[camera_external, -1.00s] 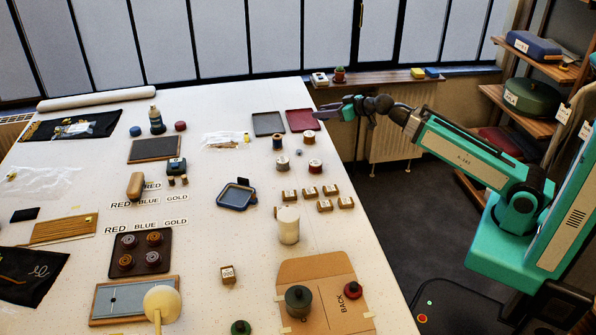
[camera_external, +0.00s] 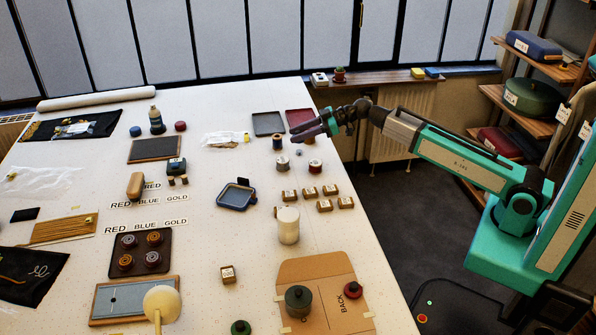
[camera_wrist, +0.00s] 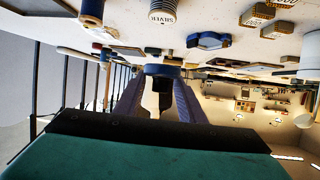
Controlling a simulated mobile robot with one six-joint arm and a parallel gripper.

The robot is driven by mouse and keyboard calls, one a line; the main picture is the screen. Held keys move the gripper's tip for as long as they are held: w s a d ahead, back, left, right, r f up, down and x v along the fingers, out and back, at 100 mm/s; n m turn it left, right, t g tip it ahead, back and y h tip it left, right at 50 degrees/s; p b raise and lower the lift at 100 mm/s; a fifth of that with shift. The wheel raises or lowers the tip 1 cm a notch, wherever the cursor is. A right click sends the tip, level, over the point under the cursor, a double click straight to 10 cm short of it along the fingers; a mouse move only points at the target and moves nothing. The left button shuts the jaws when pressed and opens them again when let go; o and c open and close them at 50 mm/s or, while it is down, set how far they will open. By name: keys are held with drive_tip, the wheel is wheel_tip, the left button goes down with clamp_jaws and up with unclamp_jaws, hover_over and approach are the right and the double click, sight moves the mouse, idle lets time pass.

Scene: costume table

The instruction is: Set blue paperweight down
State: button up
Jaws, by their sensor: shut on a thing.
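My gripper (camera_external: 296,132) is over the far right part of the table, in front of the dark red tray. In the wrist view my gripper (camera_wrist: 160,75) has its two blue fingers closed in on a dark blue piece, the blue paperweight (camera_wrist: 163,70). It is held above the table, and its underside is hard to make out. In the external view the paperweight cannot be told apart from the dark fingers.
Thread spools (camera_external: 282,163) stand just below my gripper. A grey tray (camera_external: 268,123) and the dark red tray (camera_external: 301,117) lie behind. Small wooden blocks (camera_external: 325,206), a blue-rimmed tray (camera_external: 238,195) and a white cylinder (camera_external: 288,226) are nearer. Bare table lies around the blue-rimmed tray.

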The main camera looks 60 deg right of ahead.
drive_tip(key=s+a+f+n+g+y+b, duration=0.1)
drive_tip(key=a+n+g, duration=0.4)
drive_tip(key=a, duration=1.3)
drive_tip(key=s+a+f+n+g+y+b, duration=0.2)
drive_tip(key=a+n+g+y+b, duration=0.2)
drive_tip(key=a, duration=1.5)
drive_tip(key=shift+s+a+n+g, duration=0.3)
drive_tip(key=shift+n+g, duration=0.3)
drive_tip(key=shift+g, duration=0.3)
drive_tip(key=shift+d+f, duration=0.1)
drive_tip(key=shift+f+p, duration=0.8)
drive_tip(key=shift+f, duration=2.25)
clamp_jaws()
drive_tip(key=shift+f, duration=0.1)
